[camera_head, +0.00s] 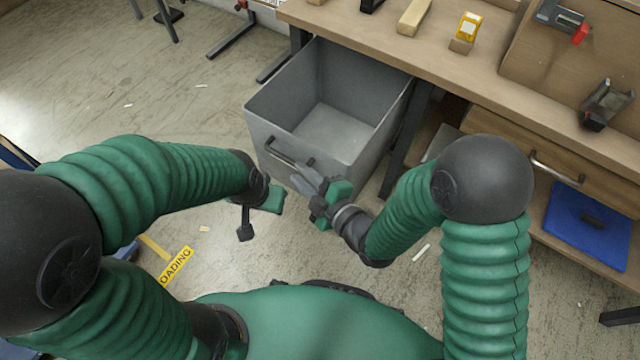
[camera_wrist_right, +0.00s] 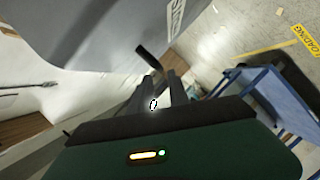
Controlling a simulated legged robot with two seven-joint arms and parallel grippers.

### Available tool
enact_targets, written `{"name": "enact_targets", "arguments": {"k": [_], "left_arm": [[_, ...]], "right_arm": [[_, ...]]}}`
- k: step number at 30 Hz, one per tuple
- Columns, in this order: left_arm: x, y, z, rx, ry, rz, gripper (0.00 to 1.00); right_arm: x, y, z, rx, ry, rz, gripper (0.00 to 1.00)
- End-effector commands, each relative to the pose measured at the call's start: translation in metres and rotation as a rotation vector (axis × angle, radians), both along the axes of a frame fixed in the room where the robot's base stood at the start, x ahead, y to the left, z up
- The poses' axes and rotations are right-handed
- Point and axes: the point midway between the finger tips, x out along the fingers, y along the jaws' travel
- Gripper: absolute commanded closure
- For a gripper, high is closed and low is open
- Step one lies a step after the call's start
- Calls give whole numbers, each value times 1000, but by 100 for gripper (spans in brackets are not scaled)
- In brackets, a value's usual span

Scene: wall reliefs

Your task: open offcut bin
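The offcut bin (camera_head: 355,160) is a grey, open-topped box drawn out from under the workbench, with its empty inside showing. Its dark bar handle (camera_head: 288,153) is on the front face; the bar also shows in the right wrist view (camera_wrist_right: 148,56). My right gripper (camera_head: 303,178) is just in front of and below the handle's right end. Its fingers look parted in the right wrist view (camera_wrist_right: 161,82), with the bar close beyond the tips; I cannot tell whether they touch. My left gripper (camera_head: 247,230) hangs left of the bin, apart from it; its finger gap is unclear.
The wooden workbench (camera_head: 450,62) carries a yellow item (camera_head: 468,25) and tools. A wooden drawer (camera_head: 540,155) and a blue bin or tray (camera_head: 588,225) are at the right.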

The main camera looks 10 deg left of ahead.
Motion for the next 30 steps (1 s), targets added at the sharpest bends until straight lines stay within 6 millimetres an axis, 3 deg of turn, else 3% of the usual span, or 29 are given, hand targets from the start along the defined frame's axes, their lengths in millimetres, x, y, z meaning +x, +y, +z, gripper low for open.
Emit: {"name": "enact_targets", "arguments": {"k": [5,7,12,30], "left_arm": [[0,0,21,0,0,0,64],[0,0,47,0,1,0,64],[0,0,71,0,0,0,64],[0,0,74,0,0,0,64]], "right_arm": [[-33,-42,15,-3,6,-3,78],[-35,-45,22,-3,9,-1,78],[-43,-56,21,-3,7,-2,78],[-46,-59,15,-2,1,0,78]]}}
